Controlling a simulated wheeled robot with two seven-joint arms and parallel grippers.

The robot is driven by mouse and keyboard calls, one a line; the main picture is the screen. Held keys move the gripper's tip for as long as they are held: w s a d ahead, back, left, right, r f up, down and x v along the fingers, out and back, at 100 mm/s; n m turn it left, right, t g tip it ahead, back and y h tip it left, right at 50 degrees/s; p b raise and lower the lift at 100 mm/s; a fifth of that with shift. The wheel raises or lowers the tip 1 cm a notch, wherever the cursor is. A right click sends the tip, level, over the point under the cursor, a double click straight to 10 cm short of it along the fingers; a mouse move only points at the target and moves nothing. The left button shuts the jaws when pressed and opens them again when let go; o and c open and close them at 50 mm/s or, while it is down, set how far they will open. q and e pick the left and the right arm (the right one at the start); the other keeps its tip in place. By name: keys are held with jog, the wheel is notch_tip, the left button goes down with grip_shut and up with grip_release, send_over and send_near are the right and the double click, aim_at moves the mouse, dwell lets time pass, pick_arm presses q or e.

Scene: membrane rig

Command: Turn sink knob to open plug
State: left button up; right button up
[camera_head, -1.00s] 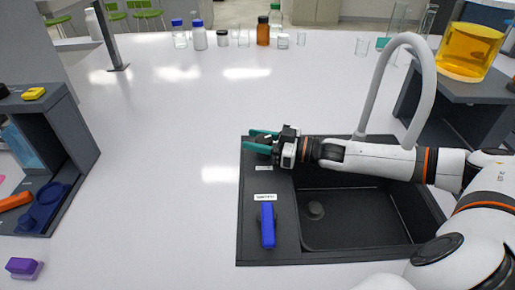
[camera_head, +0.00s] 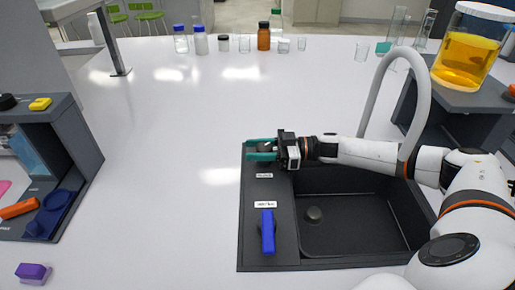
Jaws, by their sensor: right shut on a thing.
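The black sink (camera_head: 365,262) is set in the white counter, with a dark round plug (camera_head: 314,214) on its basin floor. A blue knob lever (camera_head: 267,232) stands on the sink's left panel, below a white label (camera_head: 265,204). A second label (camera_head: 264,176) lies farther back on the panel. My right gripper (camera_head: 262,150) is at the back left corner of the sink, its teal fingers pointing left over the panel. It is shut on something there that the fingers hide. My left gripper is out of view.
A grey faucet (camera_head: 372,80) arches behind my right arm. A jar of orange liquid (camera_head: 465,62) stands on a dark shelf at right. A dark shelf unit (camera_head: 82,150) stands at left. Bottles (camera_head: 200,42) line the back. The middle counter is clear.

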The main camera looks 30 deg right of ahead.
aim_at(257, 146)
jog(key=o, duration=1)
jog(key=shift+c, duration=0.2)
jog(key=shift+r, duration=0.1)
notch_tip(257, 146, up, 10)
jog(key=shift+f, duration=0.1)
